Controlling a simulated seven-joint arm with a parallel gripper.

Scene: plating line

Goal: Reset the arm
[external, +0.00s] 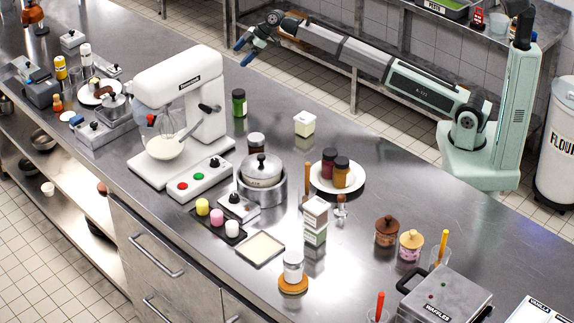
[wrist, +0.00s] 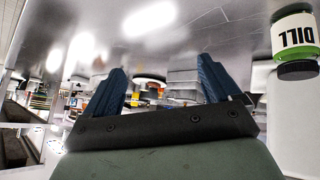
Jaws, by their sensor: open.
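My gripper (external: 252,45) is at the end of my outstretched arm, in the upper middle of the external view. It is held above the far side of the steel counter, behind the white stand mixer (external: 185,110). In the wrist view, the two blue fingers of my gripper (wrist: 160,88) stand well apart. Nothing is seen between them but distant background. The gripper is open and empty.
A green jar (external: 239,103) stands behind the mixer; the wrist view shows a jar labelled DILL (wrist: 296,37) at upper right. A pot (external: 262,180), a plate (external: 353,182) with two jars and a waffle iron (external: 445,295) stand on the counter.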

